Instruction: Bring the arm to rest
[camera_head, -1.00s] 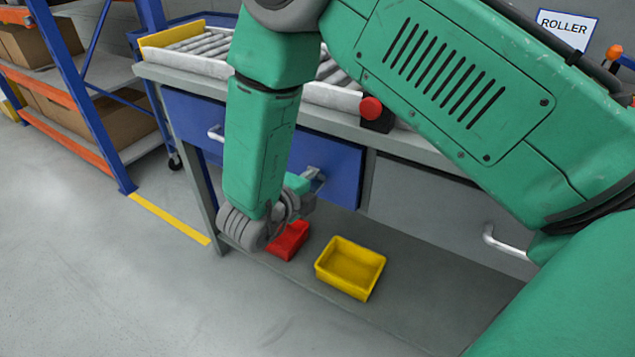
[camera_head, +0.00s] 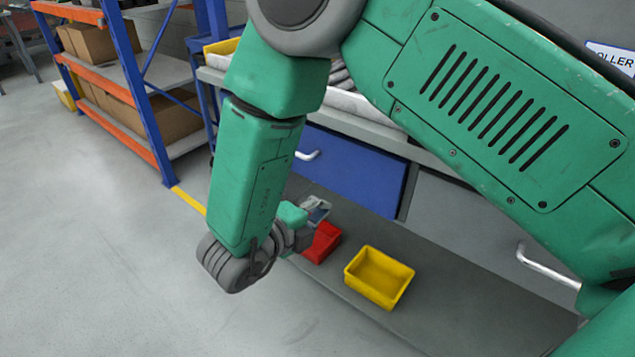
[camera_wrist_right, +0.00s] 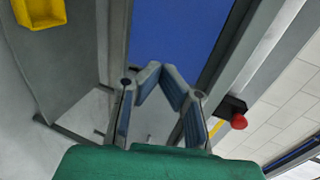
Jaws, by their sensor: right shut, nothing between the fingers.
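My right arm spans the head view, its forearm hanging down in front of the bench. My right gripper (camera_head: 318,208) is at its lower end, partly hidden behind the wrist, in front of the lower shelf area and beside the red bin in the picture. In the right wrist view the gripper (camera_wrist_right: 161,78) shows with its two fingers bent toward each other, shut and empty. A blue drawer front (camera_head: 350,170) lies beyond it; it also shows in the right wrist view (camera_wrist_right: 180,35). My left gripper is not in view.
A red bin (camera_head: 322,243) and a yellow bin (camera_head: 379,277) sit on the bench's lower shelf (camera_head: 440,300). A grey drawer with a handle (camera_head: 545,268) is at right. A rack with boxes (camera_head: 135,100) stands at left. The floor (camera_head: 100,250) at left is clear. A red button (camera_wrist_right: 238,121) shows in the wrist view.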

